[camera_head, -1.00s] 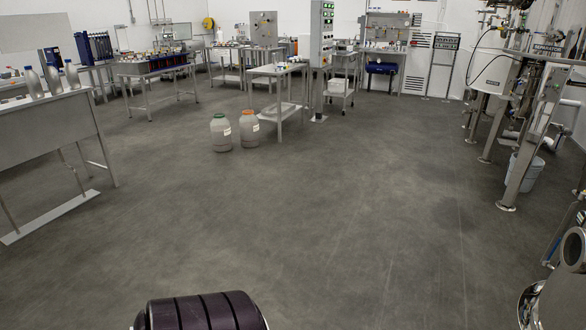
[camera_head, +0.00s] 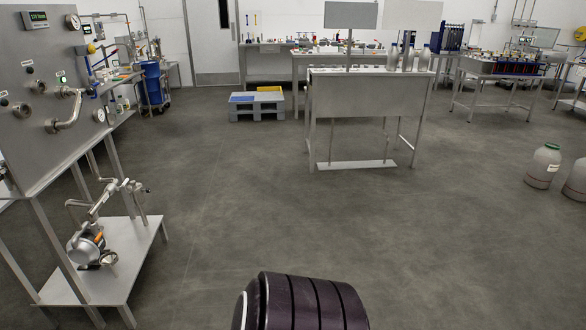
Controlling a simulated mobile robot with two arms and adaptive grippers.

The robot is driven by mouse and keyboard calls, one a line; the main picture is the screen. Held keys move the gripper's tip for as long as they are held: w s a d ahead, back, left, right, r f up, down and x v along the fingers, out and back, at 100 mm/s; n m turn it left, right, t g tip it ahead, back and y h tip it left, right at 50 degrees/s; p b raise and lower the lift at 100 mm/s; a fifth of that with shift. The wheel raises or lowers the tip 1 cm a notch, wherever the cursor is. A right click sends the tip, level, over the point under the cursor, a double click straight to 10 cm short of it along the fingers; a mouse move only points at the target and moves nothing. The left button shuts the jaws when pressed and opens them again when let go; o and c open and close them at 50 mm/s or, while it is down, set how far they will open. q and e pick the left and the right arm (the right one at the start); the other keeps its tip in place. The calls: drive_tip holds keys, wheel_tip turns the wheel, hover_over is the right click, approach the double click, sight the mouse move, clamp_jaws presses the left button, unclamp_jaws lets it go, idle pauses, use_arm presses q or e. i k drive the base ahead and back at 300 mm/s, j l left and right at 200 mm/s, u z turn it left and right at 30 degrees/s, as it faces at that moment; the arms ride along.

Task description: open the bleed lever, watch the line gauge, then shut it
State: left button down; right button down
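A steel panel (camera_head: 45,75) on a stand fills the left side. It carries a round white gauge (camera_head: 73,22) at the top, another round gauge (camera_head: 99,115) at the lower right, and a bent steel pipe (camera_head: 66,112) between small knobs. A green-lit display (camera_head: 36,18) sits at the panel's top left. I cannot tell which fitting is the bleed lever or which gauge is the line gauge; the dials are too small to read. Neither gripper shows. A dark ribbed arm link of mine is at the bottom centre.
A pump (camera_head: 88,245) with pipework sits on the stand's low shelf (camera_head: 125,262). A steel table (camera_head: 345,95) stands mid-room. A grey pallet (camera_head: 257,108) lies behind. Jugs (camera_head: 543,167) stand at the right. The central floor (camera_head: 240,200) is clear.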

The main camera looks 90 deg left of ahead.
sight(101, 227)
drive_tip(key=k+u, duration=0.15)
drive_tip(key=u, duration=1.8)
